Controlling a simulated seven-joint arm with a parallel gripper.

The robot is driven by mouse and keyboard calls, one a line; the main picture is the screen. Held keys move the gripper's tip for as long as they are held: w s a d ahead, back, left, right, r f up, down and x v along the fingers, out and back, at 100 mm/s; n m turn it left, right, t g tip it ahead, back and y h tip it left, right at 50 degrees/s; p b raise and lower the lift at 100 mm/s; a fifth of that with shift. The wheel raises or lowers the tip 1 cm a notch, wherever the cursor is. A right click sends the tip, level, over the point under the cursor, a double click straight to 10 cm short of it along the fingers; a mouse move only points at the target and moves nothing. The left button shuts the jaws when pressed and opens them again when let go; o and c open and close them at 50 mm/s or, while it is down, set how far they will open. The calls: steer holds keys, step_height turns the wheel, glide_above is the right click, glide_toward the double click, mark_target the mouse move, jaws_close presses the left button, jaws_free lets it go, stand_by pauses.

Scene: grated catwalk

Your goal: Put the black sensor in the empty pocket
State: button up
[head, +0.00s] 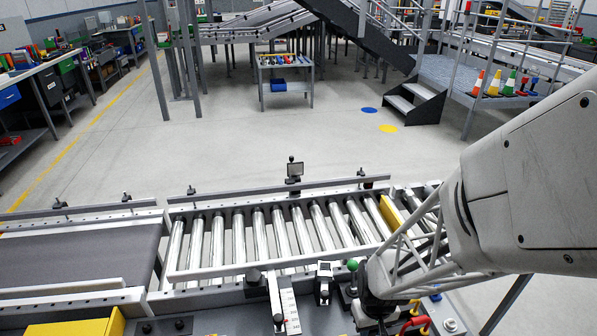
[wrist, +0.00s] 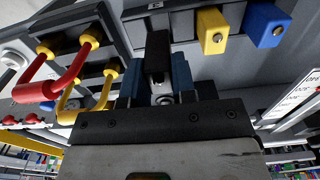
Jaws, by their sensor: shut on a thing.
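My gripper (wrist: 158,80) is shut on the black sensor (wrist: 158,52), a dark upright block between its blue fingers in the wrist view. The sensor's far end is in front of a grey holder (wrist: 185,22) that carries a yellow block (wrist: 213,30) and a blue block (wrist: 268,24). The black sensor is left of both blocks. I cannot tell whether it touches the holder, and the empty pocket is not clearly seen behind it. In the head view my gripper (head: 378,305) is low at the bench edge, and the sensor cannot be made out.
In the head view, a roller conveyor (head: 265,235) lies beyond the bench. A green knob (head: 352,265) and a small black-and-white device (head: 323,283) are just left of my gripper.

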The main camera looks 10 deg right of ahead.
steer(key=shift+f, duration=0.45)
steer(key=shift+f, duration=0.3)
steer(key=shift+f, duration=0.35)
steer(key=shift+f, duration=0.75)
steer(key=shift+f, duration=0.4)
steer(key=o, duration=1.4)
steer(key=shift+r, duration=0.15)
